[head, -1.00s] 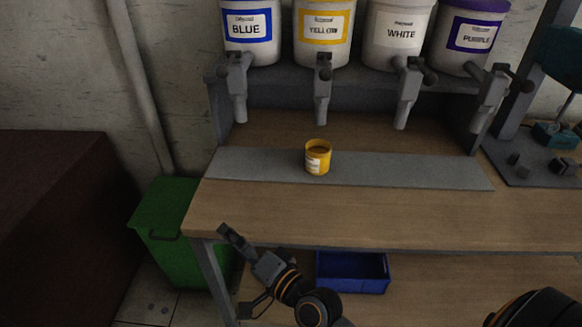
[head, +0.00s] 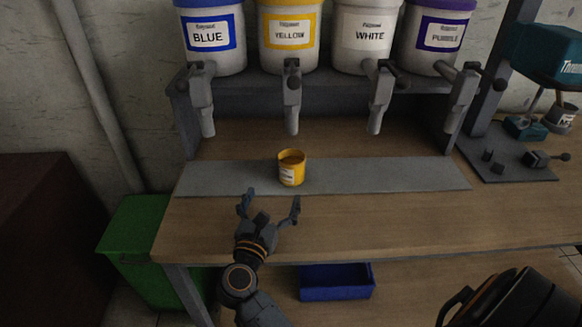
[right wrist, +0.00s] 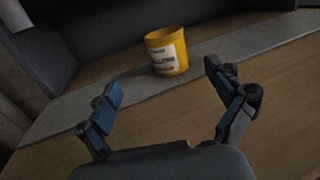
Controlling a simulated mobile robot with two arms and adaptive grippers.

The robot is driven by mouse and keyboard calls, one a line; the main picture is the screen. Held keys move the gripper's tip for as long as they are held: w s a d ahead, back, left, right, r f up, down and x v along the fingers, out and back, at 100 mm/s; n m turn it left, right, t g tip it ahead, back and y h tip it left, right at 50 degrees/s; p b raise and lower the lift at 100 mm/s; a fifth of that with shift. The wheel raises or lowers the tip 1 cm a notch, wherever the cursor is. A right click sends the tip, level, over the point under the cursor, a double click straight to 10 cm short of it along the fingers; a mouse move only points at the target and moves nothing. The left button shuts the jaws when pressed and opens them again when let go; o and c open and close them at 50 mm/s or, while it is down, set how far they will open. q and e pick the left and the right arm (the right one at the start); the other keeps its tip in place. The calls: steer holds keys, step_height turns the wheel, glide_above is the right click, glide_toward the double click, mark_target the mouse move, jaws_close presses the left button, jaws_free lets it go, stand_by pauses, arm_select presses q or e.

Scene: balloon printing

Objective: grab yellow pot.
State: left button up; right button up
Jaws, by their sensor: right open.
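The yellow pot (head: 291,171) stands upright on the grey strip (head: 400,177) of the workbench, with a white label on its side. It also shows in the right wrist view (right wrist: 167,53), ahead of the fingers and between their directions. My right gripper (head: 270,199) is open and empty at the bench's front part, in front of the pot and a little to its left. Its two fingers show spread in the right wrist view (right wrist: 162,78), not touching the pot. My left gripper is not in view.
Blue, yellow, white and purple paint buckets (head: 289,38) stand on a shelf, with dispenser taps (head: 292,100) hanging behind and above the pot. A green bin (head: 150,250) is at the left, a blue crate (head: 337,282) below the bench. A teal machine (head: 545,55) stands at right.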

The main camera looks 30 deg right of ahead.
steer(key=shift+d+f+m+g, duration=0.15)
steer(key=shift+f+m+g, duration=0.1)
steer(key=shift+m+g, duration=0.05)
steer(key=shift+w+d, duration=0.2)
steer(key=shift+d, duration=0.1)
steer(key=p, duration=0.2)
glide_toward(295, 157)
steer(key=shift+w+d+f, duration=0.2)
steer(key=shift+w+d, duration=0.45)
steer(key=shift+w, duration=0.15)
steer(key=p+x, duration=0.1)
steer(key=x, duration=0.3)
steer(key=shift+s+d+r, duration=0.1)
steer(key=shift+d, duration=0.05)
steer(key=shift+w+d, duration=0.35)
steer(key=shift+d, duration=0.05)
steer(key=c, duration=1.4)
steer(key=shift+c, duration=0.3)
steer(key=shift+p, duration=0.3)
